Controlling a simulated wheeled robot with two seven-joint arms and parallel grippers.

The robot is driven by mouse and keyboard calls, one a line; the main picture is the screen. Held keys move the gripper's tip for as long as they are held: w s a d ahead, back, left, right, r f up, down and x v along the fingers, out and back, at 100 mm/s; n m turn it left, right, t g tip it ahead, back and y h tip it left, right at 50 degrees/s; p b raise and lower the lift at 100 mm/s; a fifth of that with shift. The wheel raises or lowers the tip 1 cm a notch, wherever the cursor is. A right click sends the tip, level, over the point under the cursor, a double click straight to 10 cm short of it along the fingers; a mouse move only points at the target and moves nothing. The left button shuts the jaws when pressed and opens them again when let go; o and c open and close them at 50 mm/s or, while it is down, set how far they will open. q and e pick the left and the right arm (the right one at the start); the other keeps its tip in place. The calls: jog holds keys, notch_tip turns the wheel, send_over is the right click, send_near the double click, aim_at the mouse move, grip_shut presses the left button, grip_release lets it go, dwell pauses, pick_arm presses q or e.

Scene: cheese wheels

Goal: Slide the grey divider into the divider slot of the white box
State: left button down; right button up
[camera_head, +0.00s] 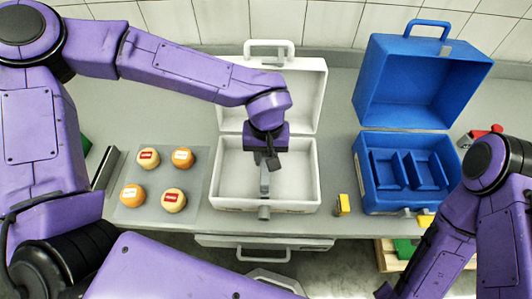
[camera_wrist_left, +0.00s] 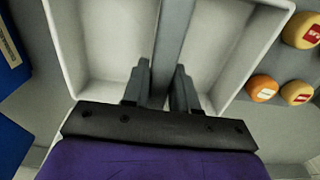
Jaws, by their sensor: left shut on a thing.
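The white box (camera_head: 314,190) stands open on the counter with its lid (camera_head: 308,95) raised at the back. My left gripper (camera_head: 268,160) is over the middle of the box, pointing down. It is shut on the grey divider (camera_head: 264,182), a narrow grey plate seen nearly edge-on and running front to back. In the left wrist view the divider (camera_wrist_left: 174,35) passes between the two fingers (camera_wrist_left: 160,85), with bare box floor on both sides. Whether the divider sits in the slot cannot be told; the slot is not clearly seen. My right gripper is out of view.
Several cheese wheels (camera_head: 174,201) lie on a grey mat (camera_head: 152,209) left of the box. An open blue box (camera_head: 365,180) with inner partitions stands on the right. A drawer handle (camera_head: 264,256) juts below the counter edge.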

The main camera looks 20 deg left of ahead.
pick_arm(q)
jog(key=shift+f, duration=0.95)
jog(key=c, duration=0.8)
grip_release()
notch_tip(320, 180, up, 11)
jog(key=shift+f+b, duration=0.2)
jog(key=shift+b, duration=0.5)
